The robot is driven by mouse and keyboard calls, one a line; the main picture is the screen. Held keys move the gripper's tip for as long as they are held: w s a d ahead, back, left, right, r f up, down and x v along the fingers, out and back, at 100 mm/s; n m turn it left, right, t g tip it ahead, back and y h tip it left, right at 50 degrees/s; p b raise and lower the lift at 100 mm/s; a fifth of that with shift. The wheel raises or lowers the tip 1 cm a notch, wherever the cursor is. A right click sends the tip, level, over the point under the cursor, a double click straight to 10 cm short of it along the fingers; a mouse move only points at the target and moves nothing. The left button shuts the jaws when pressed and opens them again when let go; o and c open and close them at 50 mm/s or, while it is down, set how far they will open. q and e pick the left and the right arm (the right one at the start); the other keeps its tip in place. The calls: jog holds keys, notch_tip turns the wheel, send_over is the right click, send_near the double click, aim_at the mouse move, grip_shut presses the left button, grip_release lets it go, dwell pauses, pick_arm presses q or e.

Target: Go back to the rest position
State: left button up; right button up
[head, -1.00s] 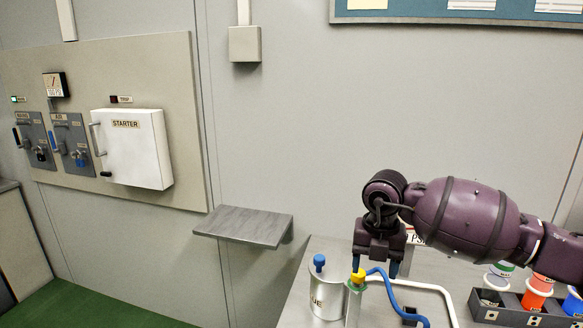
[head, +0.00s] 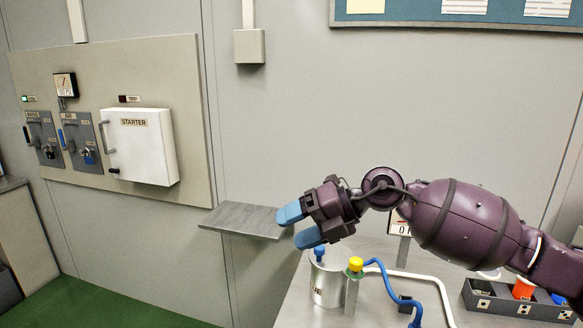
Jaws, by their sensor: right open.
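My right gripper (head: 299,226) is in the head view, held up above the left part of the grey bench. Its two blue fingertips point left and are spread apart with nothing between them. It hangs above a metal cylinder (head: 326,286) with a blue knob (head: 319,254) and beside a post with a yellow knob (head: 355,264). A blue hose (head: 385,280) runs from near the yellow knob to the right. My purple right arm comes in from the right. My left gripper is not in the view.
A small grey shelf (head: 243,220) sticks out of the wall behind the fingertips. A wall panel with a white STARTER box (head: 139,146) is at the left. A dark tray (head: 500,297) with spools stands on the bench at right. The green floor (head: 100,305) looks clear.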

notch_tip(320, 180, up, 4)
jog(key=w+d+m+t+y, duration=0.1)
jog(key=d+m+t+y, duration=0.1)
jog(key=m+t+y, duration=0.7)
jog(key=d+f+m+t+h, duration=0.4)
jog(key=d+f+m+h, duration=0.25)
jog(key=f+m, duration=0.3)
jog(key=d+f+m+t+h, duration=0.55)
jog(key=f+m+h, duration=0.25)
jog(key=m, duration=0.2)
jog(key=s+d+f+m+g+h, duration=0.2)
jog(key=s+d+f+m+h, duration=0.1)
jog(key=s+f, duration=0.6)
jog(key=s+d+f+m+g+h, duration=0.3)
jog(key=s+d+f+m, duration=0.2)
jog(key=s+d+f, duration=0.3)
notch_tip(320, 180, down, 4)
jog(key=shift+s+d+r, duration=0.1)
jog(key=shift+s+d, duration=0.1)
jog(key=shift+s, duration=0.2)
jog(key=s+f, duration=0.1)
jog(key=s, duration=0.1)
jog(key=s+d+f+m+g, duration=0.1)
jog(key=s+f, duration=0.1)
jog(key=s, duration=0.1)
jog(key=s+f+g+h, duration=0.1)
jog(key=s+f, duration=0.1)
jog(key=s, duration=0.1)
jog(key=shift+d, duration=0.15)
jog(key=shift+c, duration=0.3)
